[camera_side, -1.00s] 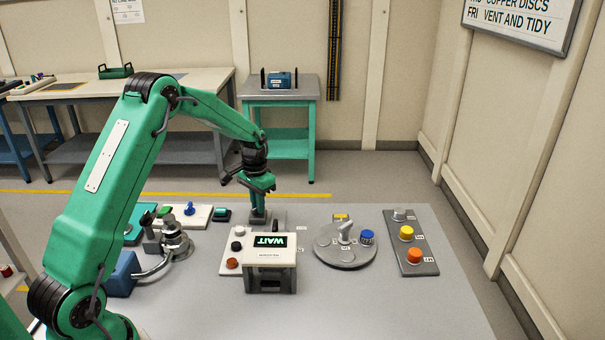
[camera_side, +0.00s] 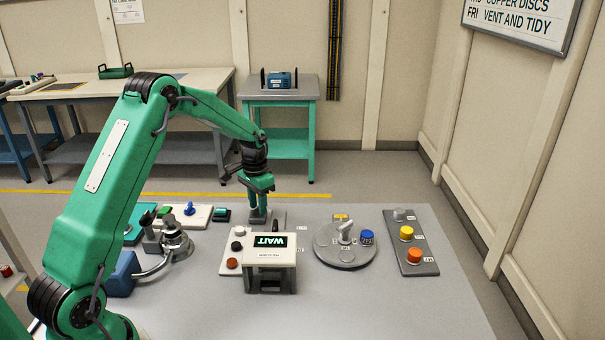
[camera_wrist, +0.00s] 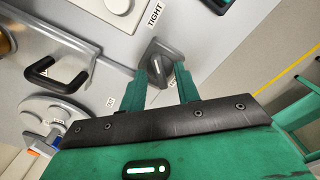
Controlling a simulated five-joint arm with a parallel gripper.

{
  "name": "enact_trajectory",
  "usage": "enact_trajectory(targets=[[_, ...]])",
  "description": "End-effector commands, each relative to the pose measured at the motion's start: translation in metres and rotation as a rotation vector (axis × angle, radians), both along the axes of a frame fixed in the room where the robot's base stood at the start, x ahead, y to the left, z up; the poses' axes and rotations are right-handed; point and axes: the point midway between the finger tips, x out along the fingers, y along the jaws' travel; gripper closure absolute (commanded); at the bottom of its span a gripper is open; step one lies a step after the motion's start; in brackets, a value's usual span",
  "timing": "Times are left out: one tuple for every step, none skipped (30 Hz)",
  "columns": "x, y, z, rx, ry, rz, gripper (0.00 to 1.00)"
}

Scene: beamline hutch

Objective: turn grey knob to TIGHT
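The grey knob (camera_wrist: 157,66) shows in the wrist view just beyond my fingertips, with a pale line on its raised part. The knob is largely hidden there by my fingers.
A round grey plate (camera_side: 345,256) with a blue knob (camera_side: 367,237) stands right of the display box. A grey strip (camera_side: 417,262) with orange and yellow knobs lies further right. A metal fixture (camera_side: 175,240) stands left. The front right table is clear.

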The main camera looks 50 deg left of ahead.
Motion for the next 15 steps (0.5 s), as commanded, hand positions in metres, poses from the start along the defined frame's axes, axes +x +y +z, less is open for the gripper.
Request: enact_trajectory(targets=[[0.0,0.0,0.0,0.0,0.0,0.0,0.68],[0.0,0.0,0.0,0.0,0.0,0.0,0.68],[0.0,0.0,0.001,0.0,0.0,0.0,0.68],[0.0,0.0,0.001,0.0,0.0,0.0,0.68],[0.0,0.0,0.002,0.0,0.0,0.0,0.68],[0.0,0.0,0.004,0.0,-0.001,0.0,0.68],[0.0,0.0,0.006,0.001,-0.001,0.0,0.68],[0.001,0.0,0.008,0.001,-0.002,0.0,0.68],[0.001,0.0,0.012,0.001,-0.003,0.0,0.68],[0.001,0.0,0.015,0.001,-0.003,0.0,0.68],[0.001,0.0,0.018,0.001,-0.003,0.0,0.68],[0.001,0.0,0.022,0.001,-0.003,0.0,0.68],[0.001,0.0,0.026,0.001,-0.003,0.0,0.68],[0.001,0.0,0.03,0.001,-0.004,0.0,0.68],[0.001,0.0,0.035,0.001,-0.003,0.0,0.68]])
